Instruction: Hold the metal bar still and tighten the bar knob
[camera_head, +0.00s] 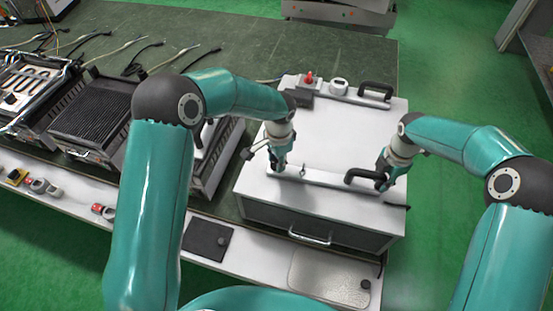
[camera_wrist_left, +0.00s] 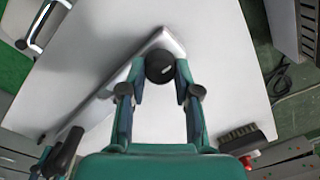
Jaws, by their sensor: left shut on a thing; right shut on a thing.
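The metal bar (camera_head: 325,179) lies across the front of the white top of a box-shaped unit (camera_head: 350,132). A black handle (camera_head: 360,175) is at the bar's right end. My right gripper (camera_head: 381,182) is shut on this handle. My left gripper (camera_head: 277,166) is at the bar's left end, pointing down. In the left wrist view its two fingers (camera_wrist_left: 162,92) close around the round black bar knob (camera_wrist_left: 160,68) at the end of the bar (camera_wrist_left: 172,42). In the head view the knob is hidden by the gripper.
A second black handle (camera_head: 375,91), a white round part (camera_head: 338,87) and a red switch (camera_head: 309,79) are at the back of the top. Several grill units (camera_head: 90,118) stand to the left. The middle of the white top is clear. A dark mat (camera_head: 209,240) lies on the front ledge.

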